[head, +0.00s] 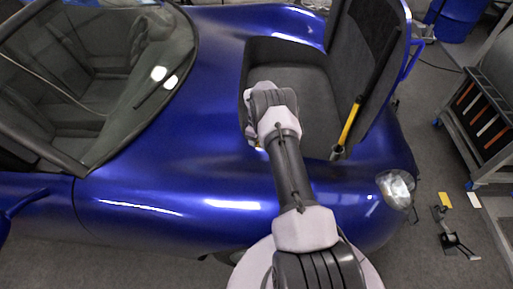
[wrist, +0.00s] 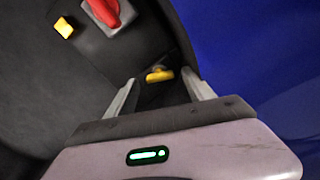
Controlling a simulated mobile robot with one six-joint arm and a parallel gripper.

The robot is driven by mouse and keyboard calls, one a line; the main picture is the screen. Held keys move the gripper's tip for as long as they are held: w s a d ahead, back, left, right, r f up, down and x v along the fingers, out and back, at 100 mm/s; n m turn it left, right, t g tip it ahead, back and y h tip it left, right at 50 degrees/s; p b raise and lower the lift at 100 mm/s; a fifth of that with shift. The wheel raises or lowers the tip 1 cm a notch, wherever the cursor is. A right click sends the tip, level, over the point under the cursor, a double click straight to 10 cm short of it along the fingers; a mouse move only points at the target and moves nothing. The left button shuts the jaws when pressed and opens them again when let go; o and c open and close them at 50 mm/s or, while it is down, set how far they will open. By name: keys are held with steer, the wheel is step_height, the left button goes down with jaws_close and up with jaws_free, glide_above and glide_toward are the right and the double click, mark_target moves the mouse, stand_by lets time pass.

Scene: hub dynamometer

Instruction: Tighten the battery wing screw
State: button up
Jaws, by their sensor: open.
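A yellow wing-shaped screw (wrist: 159,76) shows in the wrist view, on a dark part in the narrow corner of the grey-lined compartment. My gripper (wrist: 159,81) is open, with one pale finger on each side of the screw in the picture. I see a gap between the screw and each finger, and no contact. I cannot tell how far the fingertips are above it. In the head view my arm reaches over the blue car into the open compartment, and my wrist hides the fingers and the screw.
A red switch (wrist: 104,9) and a small yellow block (wrist: 64,28) are at the upper left in the wrist view. The raised lid (head: 372,45) and its yellow-ended strut (head: 349,122) stand right of my arm. Blue bodywork (head: 165,165) borders the compartment (head: 300,85).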

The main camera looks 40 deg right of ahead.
steer(key=shift+f, duration=0.6)
steer(key=shift+c, duration=0.2)
jaws_close()
